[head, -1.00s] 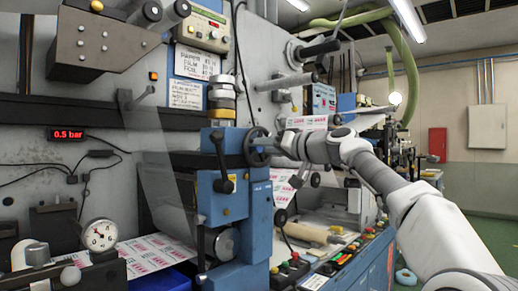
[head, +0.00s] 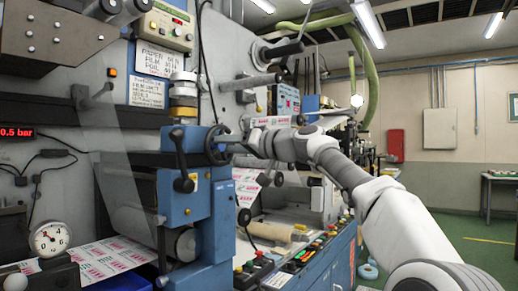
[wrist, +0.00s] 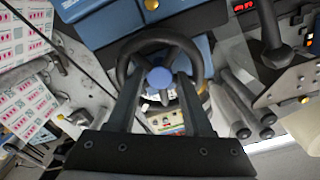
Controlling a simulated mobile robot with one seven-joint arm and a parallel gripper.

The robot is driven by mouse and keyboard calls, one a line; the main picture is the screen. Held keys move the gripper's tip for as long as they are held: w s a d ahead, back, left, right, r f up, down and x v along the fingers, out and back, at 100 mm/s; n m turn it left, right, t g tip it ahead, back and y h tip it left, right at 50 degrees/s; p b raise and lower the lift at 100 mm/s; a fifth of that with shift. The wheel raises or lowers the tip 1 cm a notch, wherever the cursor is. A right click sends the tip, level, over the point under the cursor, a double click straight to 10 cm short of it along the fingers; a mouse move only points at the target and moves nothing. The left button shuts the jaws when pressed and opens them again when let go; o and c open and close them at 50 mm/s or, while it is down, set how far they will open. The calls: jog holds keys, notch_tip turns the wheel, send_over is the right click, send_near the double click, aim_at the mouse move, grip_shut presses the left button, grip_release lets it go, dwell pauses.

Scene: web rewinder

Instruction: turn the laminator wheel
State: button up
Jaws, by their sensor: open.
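The laminator wheel (head: 217,146) is a dark handwheel on the side of the blue laminator unit (head: 203,205). In the wrist view the black wheel (wrist: 203,58) shows large, with a blue round hub (wrist: 160,77) and spokes. My gripper (wrist: 162,80) is open, its two dark fingers over the wheel, one on each side of the hub. In the head view my gripper (head: 246,143) reaches the wheel from the right. Whether the fingers touch the rim or spokes is unclear. The wheel's lower part is partly hidden behind the fingers in the wrist view.
A black-knobbed lever (head: 179,150) stands left of the wheel. A roller bar (head: 250,82) sticks out above. A panel of coloured buttons (head: 300,257) lies below my arm. A dial gauge (head: 50,239) and a printed web (head: 95,262) are at left. Floor is open at right.

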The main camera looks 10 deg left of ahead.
jog(key=b+v, duration=0.4)
jog(key=v, duration=1.1)
jog(key=shift+s+d, duration=0.15)
jog(key=shift+d, duration=0.2)
